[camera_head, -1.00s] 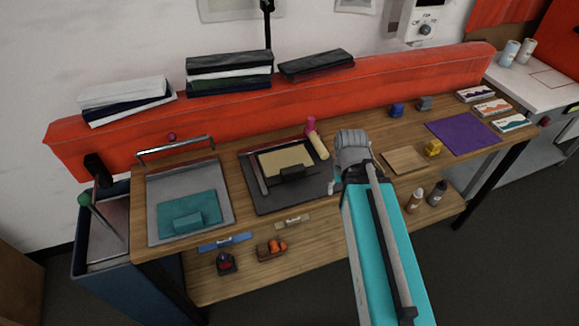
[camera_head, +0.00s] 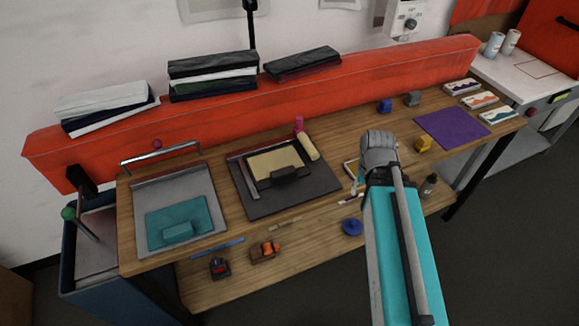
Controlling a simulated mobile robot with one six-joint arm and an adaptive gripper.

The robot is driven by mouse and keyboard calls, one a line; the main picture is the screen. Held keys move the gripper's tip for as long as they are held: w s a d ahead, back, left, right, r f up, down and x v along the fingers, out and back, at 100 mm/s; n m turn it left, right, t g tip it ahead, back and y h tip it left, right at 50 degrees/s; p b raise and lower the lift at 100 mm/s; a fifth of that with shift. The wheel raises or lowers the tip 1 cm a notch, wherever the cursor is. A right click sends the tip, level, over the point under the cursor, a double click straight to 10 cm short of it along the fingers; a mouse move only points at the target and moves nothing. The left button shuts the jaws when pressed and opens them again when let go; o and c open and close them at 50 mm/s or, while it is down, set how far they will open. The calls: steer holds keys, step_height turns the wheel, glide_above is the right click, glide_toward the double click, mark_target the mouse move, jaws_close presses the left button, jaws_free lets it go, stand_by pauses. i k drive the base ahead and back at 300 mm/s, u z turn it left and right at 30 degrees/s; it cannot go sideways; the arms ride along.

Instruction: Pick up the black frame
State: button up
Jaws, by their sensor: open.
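The black frame (camera_head: 266,187) lies around a beige sheet on a dark grey plate (camera_head: 312,187) in the middle of the bench, with a black grip block (camera_head: 287,174) on its front side. My gripper (camera_head: 357,185) is over the bench's front part, to the right of the dark plate and apart from the frame. It is open; its fingers are small and partly hidden by my wrist. I see nothing held in it.
A grey plate with a teal block (camera_head: 178,230) is on the left.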

mark_target(280, 165)
steer(key=z, duration=0.55)
steer(key=k, duration=1.75)
steer(key=u, duration=0.4)
steer(key=i, duration=1.05)
steer(key=z, duration=0.05)
